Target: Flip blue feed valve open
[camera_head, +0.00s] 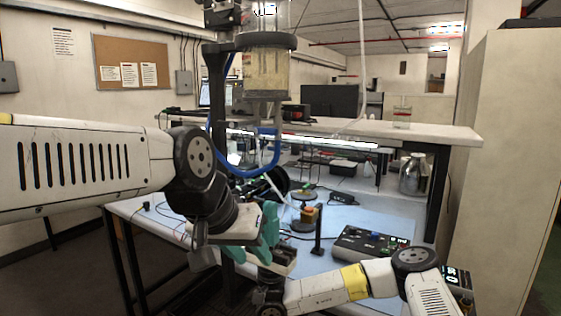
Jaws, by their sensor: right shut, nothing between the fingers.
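A clear cylinder (268,72) with pale contents hangs on a dark stand at the top centre. A blue tube (276,150) loops below it. I cannot make out a blue feed valve or its handle. My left gripper (218,256) hangs below the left wrist, in front of the bench. Its pale teal fingers appear apart with nothing visible between them. My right gripper (268,228) points up just to its right, its teal fingers shut and empty. Both grippers are well below the cylinder. They overlap closely in this view, and I cannot tell whether they touch.
A metal bottle (414,175) stands at right. A raised shelf (445,132) crosses behind. Loose wires lie at the left of the bench.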

